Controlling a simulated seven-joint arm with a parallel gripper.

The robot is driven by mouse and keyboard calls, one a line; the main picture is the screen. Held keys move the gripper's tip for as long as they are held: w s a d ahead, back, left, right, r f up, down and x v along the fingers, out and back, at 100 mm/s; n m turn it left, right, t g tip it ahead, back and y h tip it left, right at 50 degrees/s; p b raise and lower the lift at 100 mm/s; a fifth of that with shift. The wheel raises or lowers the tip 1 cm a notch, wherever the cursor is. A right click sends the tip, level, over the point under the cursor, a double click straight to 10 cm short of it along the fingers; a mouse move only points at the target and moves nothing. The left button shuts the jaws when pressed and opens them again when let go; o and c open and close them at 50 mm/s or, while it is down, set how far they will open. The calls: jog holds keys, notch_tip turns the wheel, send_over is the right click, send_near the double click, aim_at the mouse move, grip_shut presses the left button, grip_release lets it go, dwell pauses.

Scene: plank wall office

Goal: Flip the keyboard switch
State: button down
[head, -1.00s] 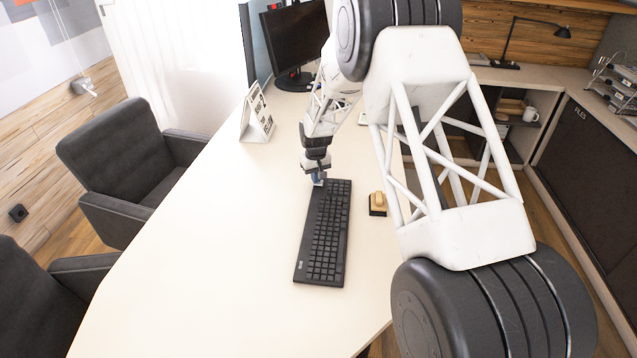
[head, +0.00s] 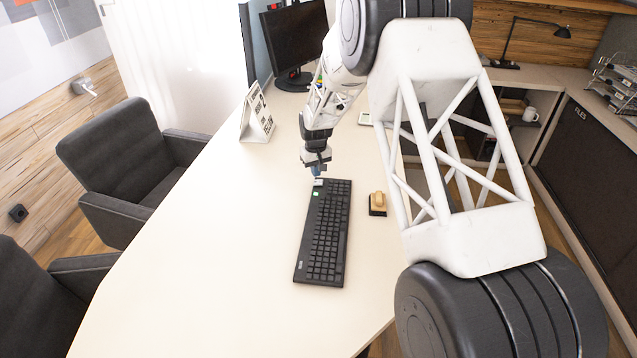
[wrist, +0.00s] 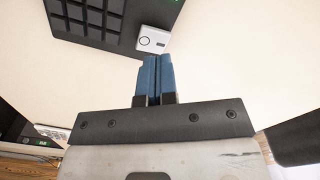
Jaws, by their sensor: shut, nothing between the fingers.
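A black keyboard (head: 325,235) lies lengthwise on the pale desk. Its far end carries a small light-coloured switch panel (head: 318,182), with a green light just below it. In the wrist view the keyboard (wrist: 88,18) fills the top left, and the switch panel (wrist: 153,40) shows as a white block with a round mark. My gripper (head: 316,176) is at the keyboard's far end, pointing down. In the wrist view its blue fingers (wrist: 154,60) are together and empty, with the tips right beside the switch panel. I cannot tell whether they touch it.
A stamp-like wooden block (head: 378,203) on a dark base sits right of the keyboard. A desk calendar (head: 257,118) and a monitor (head: 295,42) stand farther back. The desk left of the keyboard is clear. Dark chairs (head: 125,165) stand at its left edge.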

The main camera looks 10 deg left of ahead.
aim_at(317, 182)
jog(key=shift+r, duration=1.95)
jog(key=shift+s+d+r, duration=0.1)
jog(key=shift+d+r, duration=0.05)
jog(key=shift+r, duration=0.1)
jog(key=s+d+r+m+t, duration=0.1)
jog(key=s+d+r+m, duration=0.1)
jog(key=s+d+r, duration=0.85)
jog(key=s+d+r+m, duration=0.1)
jog(key=s+d+r, duration=0.7)
jog(key=s+r, duration=0.5)
jog(key=s+d+r+m, duration=0.1)
jog(key=s+d, duration=0.2)
jog(key=s, duration=0.8)
jog(key=s+d+m+t, duration=0.1)
jog(key=s+d, duration=0.3)
jog(key=s, duration=0.7)
jog(key=s+d+r+m, duration=0.1)
jog(key=s+d, duration=0.2)
jog(key=s, duration=0.7)
jog(key=shift+s+d+r+t, duration=0.3)
jog(key=shift+s+d, duration=0.1)
